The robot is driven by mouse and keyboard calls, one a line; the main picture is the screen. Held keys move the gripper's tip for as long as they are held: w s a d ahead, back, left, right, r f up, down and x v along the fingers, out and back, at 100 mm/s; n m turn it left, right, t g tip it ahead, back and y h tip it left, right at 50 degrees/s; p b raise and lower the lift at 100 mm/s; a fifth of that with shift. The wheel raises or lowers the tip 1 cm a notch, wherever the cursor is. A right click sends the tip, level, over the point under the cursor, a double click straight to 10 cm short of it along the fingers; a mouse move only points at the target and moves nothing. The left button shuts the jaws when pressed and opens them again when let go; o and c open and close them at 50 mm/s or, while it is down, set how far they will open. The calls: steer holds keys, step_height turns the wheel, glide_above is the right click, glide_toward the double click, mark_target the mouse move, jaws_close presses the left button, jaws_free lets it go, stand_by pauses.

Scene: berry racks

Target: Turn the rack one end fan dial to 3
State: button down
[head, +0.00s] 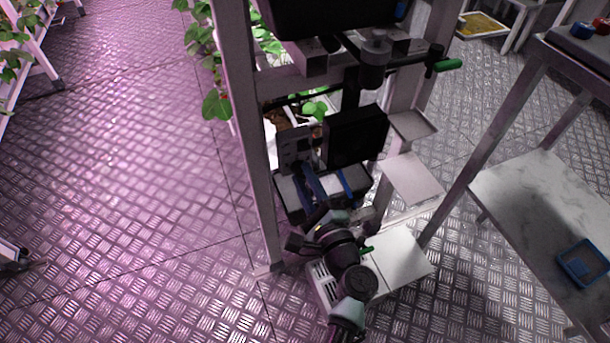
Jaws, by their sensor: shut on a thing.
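The rack end frame (258,180) stands in the middle of the head view, with a small grey control panel (294,147) and a black box (355,136) mounted on it. My gripper (318,192) reaches in from below, close in front of the rack end and just under the grey panel. It is shut on a small part there, which appears to be the fan dial. The dial itself is hidden behind my gripper and wrist, so its pointer and numbers cannot be read.
A green-handled valve (447,65) sticks out at the upper right of the rack. Small grey shelves (412,178) project on its right side. A bench (545,205) with a blue tray (583,263) stands at right.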

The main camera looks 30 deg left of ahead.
stand_by(0.4)
steer(key=c, duration=0.7)
jaws_free()
steer(key=shift+o, duration=0.2)
steer(key=p+v, duration=0.2)
steer(key=v, duration=1.1)
steer(key=shift+p, duration=0.35)
